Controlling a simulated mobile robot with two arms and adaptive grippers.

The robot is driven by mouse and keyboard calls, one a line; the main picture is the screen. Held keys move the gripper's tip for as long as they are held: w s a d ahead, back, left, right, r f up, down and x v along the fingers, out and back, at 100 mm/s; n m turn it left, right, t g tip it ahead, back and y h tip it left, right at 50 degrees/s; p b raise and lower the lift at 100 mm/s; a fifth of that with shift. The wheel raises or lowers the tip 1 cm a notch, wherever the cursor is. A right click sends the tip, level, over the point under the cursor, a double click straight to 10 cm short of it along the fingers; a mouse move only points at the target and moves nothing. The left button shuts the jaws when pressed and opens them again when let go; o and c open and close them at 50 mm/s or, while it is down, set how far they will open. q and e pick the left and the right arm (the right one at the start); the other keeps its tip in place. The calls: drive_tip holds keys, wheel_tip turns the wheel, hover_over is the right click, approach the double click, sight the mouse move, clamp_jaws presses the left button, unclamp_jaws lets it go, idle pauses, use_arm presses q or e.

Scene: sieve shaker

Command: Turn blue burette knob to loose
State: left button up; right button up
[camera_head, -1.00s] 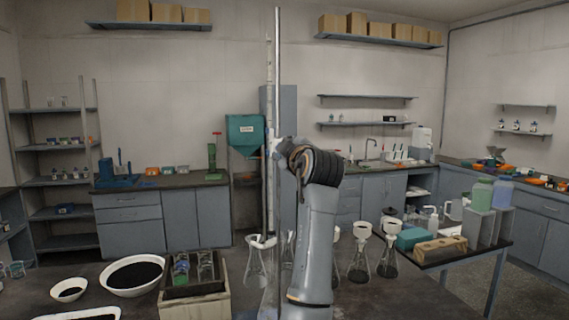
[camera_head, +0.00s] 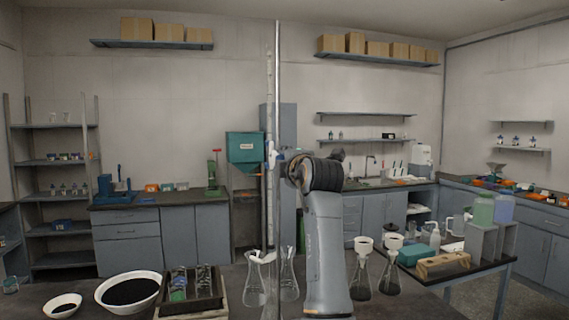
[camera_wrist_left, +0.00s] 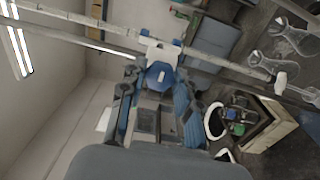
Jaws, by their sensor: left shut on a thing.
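The burette (camera_head: 269,90) is a tall thin clear tube standing upright beside a metal rod (camera_head: 278,60). Its blue knob (camera_wrist_left: 160,76) shows in the left wrist view, in front of a white fitting (camera_wrist_left: 160,50) on the tube. My left gripper (camera_wrist_left: 158,88) is shut on the blue knob, with one finger on each side of it. In the head view my left gripper (camera_head: 284,160) is at the burette's valve, and its wrist hides part of the area behind it. My right gripper is not in view.
Glass flasks (camera_head: 257,285) stand on the bench below the burette, and two dark-filled flasks (camera_head: 389,275) are to the right of my arm. A rack of tubes (camera_head: 192,285) and a bowl of black grains (camera_head: 128,290) stand to the left.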

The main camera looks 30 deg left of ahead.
use_arm(q)
drive_tip(key=shift+f, duration=0.15)
drive_tip(key=o, duration=1.1)
drive_tip(key=shift+o, duration=0.2)
drive_tip(key=shift+d, duration=0.1)
drive_tip(key=v, duration=0.7)
drive_tip(key=shift+s, duration=0.2)
drive_tip(key=shift+d, duration=0.1)
